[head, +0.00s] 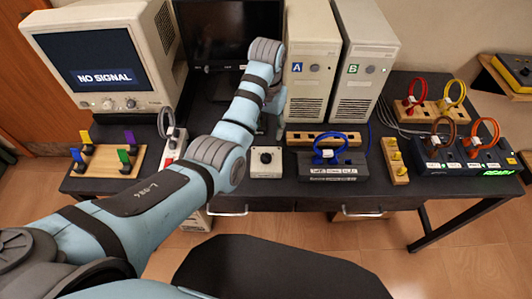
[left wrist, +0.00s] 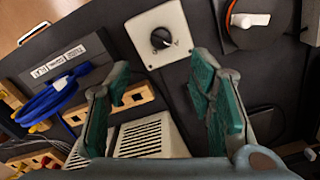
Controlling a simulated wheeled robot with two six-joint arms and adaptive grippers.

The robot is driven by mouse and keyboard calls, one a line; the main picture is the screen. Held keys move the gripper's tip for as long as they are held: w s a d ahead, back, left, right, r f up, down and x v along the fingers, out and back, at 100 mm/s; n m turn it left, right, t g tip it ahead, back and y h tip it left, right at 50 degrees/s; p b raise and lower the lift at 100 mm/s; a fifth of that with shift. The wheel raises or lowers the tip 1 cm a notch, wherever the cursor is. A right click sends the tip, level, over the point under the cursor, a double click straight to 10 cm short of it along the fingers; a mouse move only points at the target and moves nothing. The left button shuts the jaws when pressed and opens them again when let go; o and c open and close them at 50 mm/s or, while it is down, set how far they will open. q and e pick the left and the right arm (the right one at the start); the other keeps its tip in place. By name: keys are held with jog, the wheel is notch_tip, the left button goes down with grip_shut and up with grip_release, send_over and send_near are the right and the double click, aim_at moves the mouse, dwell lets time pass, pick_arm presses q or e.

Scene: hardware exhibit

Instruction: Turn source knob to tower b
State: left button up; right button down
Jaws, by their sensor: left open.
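The source knob is a black dial on a small cream box (head: 265,157) on the desk front. It shows larger in the left wrist view (left wrist: 160,38), with a pale pointer mark toward the picture's lower right. Tower A (head: 309,65) and tower B (head: 360,72) are beige computer cases standing behind it, labelled A and B. My left gripper (left wrist: 163,85) is open, its green-padded fingers apart and empty, above the desk short of the knob box. In the head view my arm partly hides it. My right gripper is out of view.
A dark box with a blue cable coil (head: 329,148) sits right of the knob box, near a wooden block (head: 323,139). A CRT monitor (head: 92,60) reads NO SIGNAL.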

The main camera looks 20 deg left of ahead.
aim_at(266, 155)
pick_arm(q)
notch_tip(266, 155, down, 12)
jog(key=b, duration=0.2)
jog(key=shift+a+f+b, duration=0.1)
jog(key=shift+f+b, duration=0.15)
jog(key=shift+b, duration=0.1)
jog(key=shift+r, duration=0.1)
jog(key=c, duration=1.2)
